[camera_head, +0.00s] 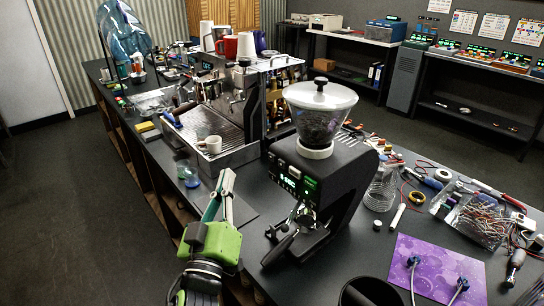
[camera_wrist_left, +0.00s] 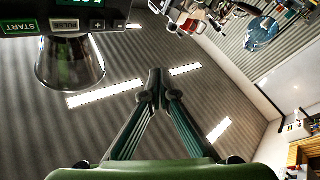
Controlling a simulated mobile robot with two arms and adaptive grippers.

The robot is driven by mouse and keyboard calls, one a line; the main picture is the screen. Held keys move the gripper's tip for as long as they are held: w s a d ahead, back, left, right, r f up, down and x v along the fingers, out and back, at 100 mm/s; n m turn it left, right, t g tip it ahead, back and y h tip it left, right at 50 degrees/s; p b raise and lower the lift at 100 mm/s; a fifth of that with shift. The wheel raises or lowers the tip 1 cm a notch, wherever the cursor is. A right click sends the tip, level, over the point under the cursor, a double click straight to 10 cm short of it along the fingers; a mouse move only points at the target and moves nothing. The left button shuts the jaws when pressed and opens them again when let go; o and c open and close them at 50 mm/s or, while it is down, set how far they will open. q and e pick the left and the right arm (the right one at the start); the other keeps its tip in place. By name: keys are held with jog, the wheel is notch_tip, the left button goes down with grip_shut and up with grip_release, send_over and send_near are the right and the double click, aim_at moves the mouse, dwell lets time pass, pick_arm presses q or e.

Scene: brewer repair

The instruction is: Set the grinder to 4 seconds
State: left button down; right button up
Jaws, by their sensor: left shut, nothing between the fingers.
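The black grinder (camera_head: 340,180) stands on the dark counter, with a clear bean hopper (camera_head: 318,110) and white lid on top. Its front panel has a small lit display (camera_head: 289,182) with green marks, too small to read in the head view. In the left wrist view the panel's START (camera_wrist_left: 18,28), PULSE (camera_wrist_left: 65,25) and plus (camera_wrist_left: 97,25) buttons show at upper left, below a green display (camera_wrist_left: 75,3) that is cut off. My green left gripper (camera_head: 226,178) is shut and empty, left of the grinder front and apart from it. My right gripper is not visible.
An espresso machine (camera_head: 235,105) with a white cup (camera_head: 210,145) on its tray stands left of the grinder. A purple mat (camera_head: 430,265), wires and tools crowd the counter at right.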

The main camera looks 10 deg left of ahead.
aim_at(272, 157)
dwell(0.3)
pick_arm(q)
jog(key=w+d+b, duration=0.1)
jog(key=w+d, duration=0.4)
jog(key=w, duration=0.2)
jog(key=shift+d+b, duration=0.25)
jog(key=shift+b, duration=0.1)
dwell(0.4)
dwell(0.9)
jog(key=shift+w+d+r, duration=0.15)
jog(key=shift+w+d, duration=0.05)
jog(key=shift+w, duration=0.1)
